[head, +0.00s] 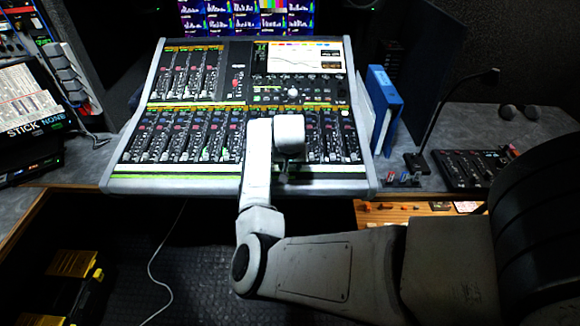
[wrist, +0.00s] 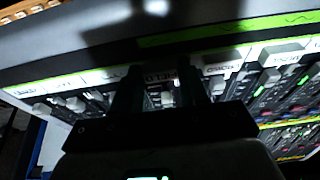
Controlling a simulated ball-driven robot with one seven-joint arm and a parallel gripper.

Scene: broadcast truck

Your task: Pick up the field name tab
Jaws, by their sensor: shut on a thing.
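The field name tab (wrist: 160,77) is a small white label with dark lettering, upside down in the wrist view. It is in the row of labels along the front edge of the mixing console (head: 150,187). My gripper (wrist: 162,70) is over this strip, its two dark fingers one on each side of the tab, shut on it. The tab still looks level with its neighbours; I cannot tell whether it is lifted. In the head view my wrist hides the fingertips and the tab.
Other white name tabs (wrist: 221,68) and fader caps stand close on both sides. A blue binder (head: 384,95), a gooseneck microphone (head: 440,110) and a small black control box (head: 470,168) are right of the console. Card racks stand at the left.

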